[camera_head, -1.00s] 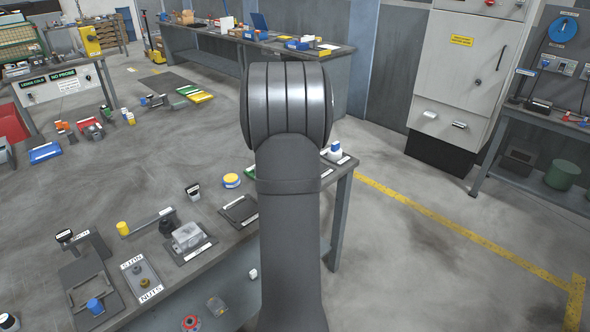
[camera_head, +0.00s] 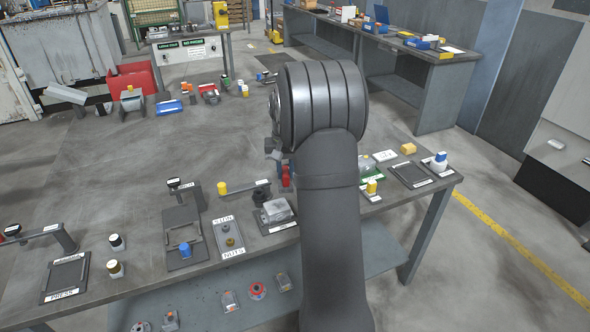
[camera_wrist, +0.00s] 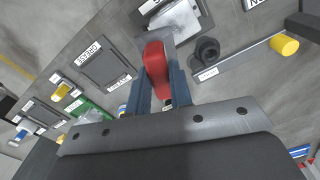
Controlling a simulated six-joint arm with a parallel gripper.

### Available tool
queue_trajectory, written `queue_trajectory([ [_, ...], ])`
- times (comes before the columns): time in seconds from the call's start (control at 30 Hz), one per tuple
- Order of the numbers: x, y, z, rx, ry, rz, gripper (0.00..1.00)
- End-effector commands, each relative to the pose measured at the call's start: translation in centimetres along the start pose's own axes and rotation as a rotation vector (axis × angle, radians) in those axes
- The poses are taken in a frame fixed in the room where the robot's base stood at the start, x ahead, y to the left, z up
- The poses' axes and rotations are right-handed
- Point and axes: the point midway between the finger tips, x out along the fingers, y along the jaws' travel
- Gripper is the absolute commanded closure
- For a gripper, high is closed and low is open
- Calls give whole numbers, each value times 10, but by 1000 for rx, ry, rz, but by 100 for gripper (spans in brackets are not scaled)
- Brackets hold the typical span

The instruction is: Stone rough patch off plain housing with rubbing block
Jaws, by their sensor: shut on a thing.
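In the wrist view, my gripper (camera_wrist: 155,97) has its two blue-grey fingers closed on a red block with a rounded end (camera_wrist: 155,62). The red block also shows in the head view (camera_head: 286,178), partly hidden by my arm. The grey cast housing (camera_head: 276,211) sits on a dark mat on the front bench, just left of my forearm. In the wrist view the housing (camera_wrist: 176,22) is at the top, beyond the red block's tip and seemingly apart from it. The rough patch cannot be made out.
A black round piece (camera_head: 259,198) stands beside the housing, by a grey bar with a yellow end (camera_head: 222,187). A nuts tray (camera_head: 228,237) and a frame fixture with a blue knob (camera_head: 186,250) lie to the left. An empty dark tray (camera_head: 411,174) lies to the right.

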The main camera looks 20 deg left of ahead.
Motion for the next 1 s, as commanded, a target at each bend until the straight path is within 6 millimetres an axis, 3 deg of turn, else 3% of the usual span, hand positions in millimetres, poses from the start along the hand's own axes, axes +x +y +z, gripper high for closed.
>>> queue_trajectory([
  [0.77, 75, 1, 1, 3, -3, 0, 100],
  [1.0, 76, -20, 7, 0, 0, 0, 100],
])
